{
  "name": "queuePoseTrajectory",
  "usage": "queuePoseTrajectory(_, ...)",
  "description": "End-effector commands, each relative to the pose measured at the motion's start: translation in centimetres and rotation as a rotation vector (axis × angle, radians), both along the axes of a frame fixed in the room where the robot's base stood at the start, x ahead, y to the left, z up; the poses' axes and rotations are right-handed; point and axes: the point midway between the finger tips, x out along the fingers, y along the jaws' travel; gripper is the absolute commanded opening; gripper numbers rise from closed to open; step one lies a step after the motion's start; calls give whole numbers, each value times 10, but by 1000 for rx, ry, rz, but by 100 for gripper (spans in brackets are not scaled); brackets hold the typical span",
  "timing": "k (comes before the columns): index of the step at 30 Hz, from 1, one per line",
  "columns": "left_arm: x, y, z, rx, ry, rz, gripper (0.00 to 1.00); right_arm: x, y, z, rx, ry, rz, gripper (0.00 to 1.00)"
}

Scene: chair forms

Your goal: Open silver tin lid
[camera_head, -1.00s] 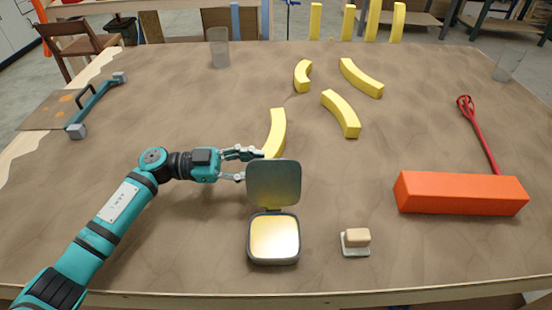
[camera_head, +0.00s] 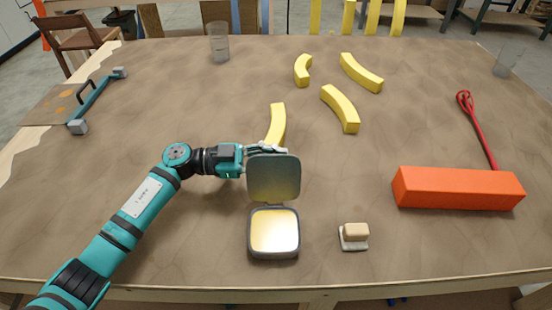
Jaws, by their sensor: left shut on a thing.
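The silver tin (camera_head: 274,232) stands near the front middle of the table, with a pale yellow inside. Its lid (camera_head: 273,180) is open and stands upright at the back of the tin. My left gripper (camera_head: 268,148) reaches in from the left and is shut on the lid at its top edge. Part of the fingers is hidden behind the lid. My right gripper is not in view.
A small block on a pale dish (camera_head: 354,236) sits right of the tin. An orange block (camera_head: 457,188) and a red whisk-like tool (camera_head: 478,130) lie further right. Yellow curved pieces (camera_head: 341,109) lie behind. A teal handled bar (camera_head: 97,100) lies at far left.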

Motion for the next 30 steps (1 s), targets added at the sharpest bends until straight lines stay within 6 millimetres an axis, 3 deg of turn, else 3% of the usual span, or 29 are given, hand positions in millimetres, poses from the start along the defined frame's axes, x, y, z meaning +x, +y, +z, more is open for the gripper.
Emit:
queuePoseTrajectory(10, -2, 1, 5, -1, -34, 2, 0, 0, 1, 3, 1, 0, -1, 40)
queuePoseTrajectory(18, -17, 1, 18, -1, -125, 3, 0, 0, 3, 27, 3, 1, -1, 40)
queuePoseTrajectory(28, -18, 1, 16, -4, -125, 3, 0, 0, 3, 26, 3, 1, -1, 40)
queuePoseTrajectory(29, -18, 1, 16, -4, -125, 3, 13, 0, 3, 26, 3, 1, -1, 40)
queuePoseTrajectory(30, -18, 1, 16, -4, -125, 3, 18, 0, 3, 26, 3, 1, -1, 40)
